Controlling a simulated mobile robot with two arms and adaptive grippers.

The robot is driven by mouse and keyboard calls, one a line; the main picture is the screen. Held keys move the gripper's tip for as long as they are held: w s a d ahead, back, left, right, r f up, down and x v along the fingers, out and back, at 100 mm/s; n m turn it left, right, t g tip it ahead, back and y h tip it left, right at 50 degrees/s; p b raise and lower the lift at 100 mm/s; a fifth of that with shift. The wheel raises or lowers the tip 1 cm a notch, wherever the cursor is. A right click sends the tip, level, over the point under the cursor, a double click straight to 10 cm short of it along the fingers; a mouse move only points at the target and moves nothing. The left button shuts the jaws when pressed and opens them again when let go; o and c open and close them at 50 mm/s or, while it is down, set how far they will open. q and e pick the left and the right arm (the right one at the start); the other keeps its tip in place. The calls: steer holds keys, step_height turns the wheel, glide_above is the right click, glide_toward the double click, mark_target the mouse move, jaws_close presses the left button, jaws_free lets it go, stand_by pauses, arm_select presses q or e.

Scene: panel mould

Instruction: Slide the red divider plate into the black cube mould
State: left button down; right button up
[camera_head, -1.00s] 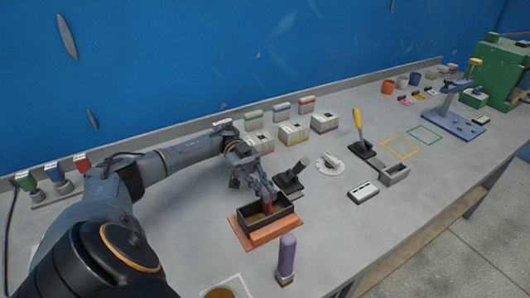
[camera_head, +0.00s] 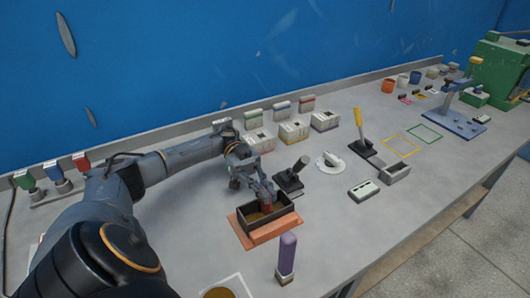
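The black cube mould (camera_head: 250,227) is an open dark box on an orange-brown base, near the middle of the bench, with a yellowish floor inside. My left gripper (camera_head: 267,198) points down over the right part of the mould. Its fingers appear closed on the red divider plate (camera_head: 267,207). Only a small red part of the plate shows between the fingertips and the box. The plate's lower edge is hidden inside the mould, so I cannot tell whether it touches the floor. My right gripper is not in view.
A purple-handled tool (camera_head: 287,255) stands upright in front of the mould. A black lever block (camera_head: 290,180) is close behind it to the right. White block boxes (camera_head: 293,131) line the back. Bare bench lies to the front right.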

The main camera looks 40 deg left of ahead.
arm_select(q)
steer(key=shift+r+p, duration=1.6)
steer(key=shift+r, duration=0.45)
stand_by(0.7)
steer(key=shift+f+b, duration=1.55)
steer(key=shift+f, duration=0.85)
steer(key=c, duration=1.4)
jaws_free()
steer(key=shift+c, duration=0.2)
steer(key=shift+r, duration=0.2)
step_height(320, 180, up, 10)
steer(key=shift+f, duration=0.1)
